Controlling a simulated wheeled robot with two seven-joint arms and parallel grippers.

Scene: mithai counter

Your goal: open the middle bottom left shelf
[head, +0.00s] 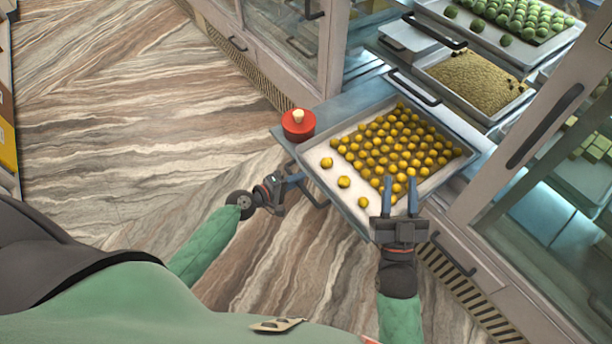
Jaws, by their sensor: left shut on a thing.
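The pulled-out lower shelf tray (345,190) holds many round yellow sweets (385,145). It juts out from the counter over the floor. Its dark bar handle (316,199) is on the near-left front edge. My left gripper (293,181) is at that edge, shut on the handle; its fingertips are partly hard to make out. My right gripper (401,185) is open and empty, its two fingers apart over the tray's near right corner, by the sweets.
A red round container with a pale knob (298,123) stands at the tray's left corner. Trays of brown grains (470,80) and green balls (510,15) sit above. Glass cabinet doors (275,40) flank the trays. The striped floor (120,120) at left is clear.

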